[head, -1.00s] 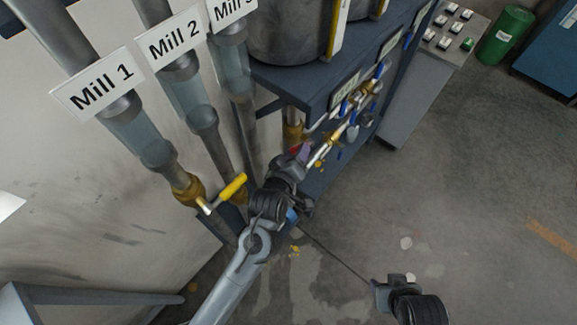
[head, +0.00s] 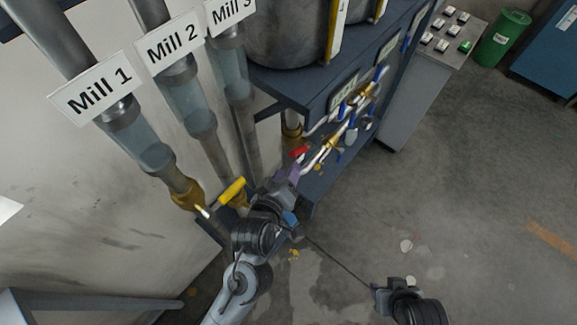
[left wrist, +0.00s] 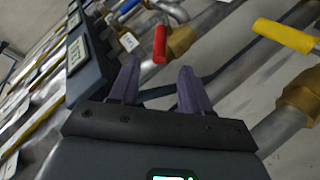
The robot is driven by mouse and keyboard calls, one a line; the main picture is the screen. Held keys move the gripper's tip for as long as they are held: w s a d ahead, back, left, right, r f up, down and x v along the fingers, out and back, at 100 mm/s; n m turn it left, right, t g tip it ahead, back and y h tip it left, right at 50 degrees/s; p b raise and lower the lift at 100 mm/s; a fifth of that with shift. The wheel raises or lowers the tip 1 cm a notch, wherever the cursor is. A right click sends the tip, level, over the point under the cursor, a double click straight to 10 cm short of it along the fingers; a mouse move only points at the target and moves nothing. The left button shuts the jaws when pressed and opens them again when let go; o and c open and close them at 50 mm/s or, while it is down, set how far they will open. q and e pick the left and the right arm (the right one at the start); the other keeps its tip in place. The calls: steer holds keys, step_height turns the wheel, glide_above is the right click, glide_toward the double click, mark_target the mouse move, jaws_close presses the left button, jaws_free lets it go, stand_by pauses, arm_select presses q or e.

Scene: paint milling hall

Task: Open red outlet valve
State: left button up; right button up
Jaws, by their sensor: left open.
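The red valve handle (head: 299,152) sits on a brass valve at the near end of the blue bench, among pipes. It also shows in the left wrist view (left wrist: 160,44), just beyond and between my fingertips, with its brass valve body (left wrist: 181,42) to its right. My left gripper (head: 293,172) is just below the red handle in the head view. In the left wrist view its two purple fingers (left wrist: 158,75) are apart with nothing between them. My right gripper (head: 378,296) is low over the floor, away from the bench; its fingers are too unclear to judge.
A yellow valve handle (head: 231,190) on a brass fitting is left of my left gripper. Pipes labelled Mill 1 (head: 98,94), Mill 2 and Mill 3 run down at left. Blue-handled valves line the bench (head: 287,84). Open floor (head: 460,200) lies to the right.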

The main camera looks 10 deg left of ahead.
arm_select(q)
steer(key=m, duration=0.2)
steer(key=m+t+y+b, duration=0.3)
steer(key=m+t+b, duration=0.35)
steer(key=m, duration=2.85)
glide_toward(299, 151)
step_height(299, 151, down, 4)
steer(key=w+t+p, duration=0.2)
steer(key=x, duration=0.6)
steer(key=r+x, duration=0.1)
steer(key=x, duration=0.2)
steer(key=shift+w+a+r, duration=0.15)
steer(key=shift+w, duration=0.05)
steer(key=shift+x, duration=0.8)
